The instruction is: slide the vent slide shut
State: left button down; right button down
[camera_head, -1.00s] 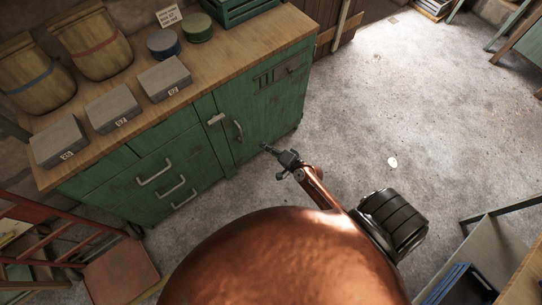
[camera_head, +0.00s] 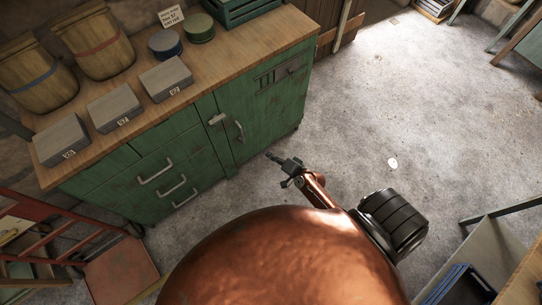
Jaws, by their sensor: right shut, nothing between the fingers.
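The vent slide (camera_head: 292,67) is a small grey plate with a knob, near the top of the green cabinet's (camera_head: 226,143) right door. It sits at the right end of the vent. Dark vertical slots (camera_head: 266,80) show to its left, uncovered. My right gripper (camera_head: 270,156) is shut and empty. It is in front of the cabinet, below the vent and apart from the door, pointing up and left. My left gripper is not in view.
The door has a curved handle (camera_head: 239,131) and a pale latch (camera_head: 217,119) beside it. Grey boxes (camera_head: 115,107), tins and baskets stand on the wooden top. A red hand truck (camera_head: 70,240) stands at the left.

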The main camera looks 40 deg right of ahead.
aim_at(289, 68)
jog(key=z, duration=1.25)
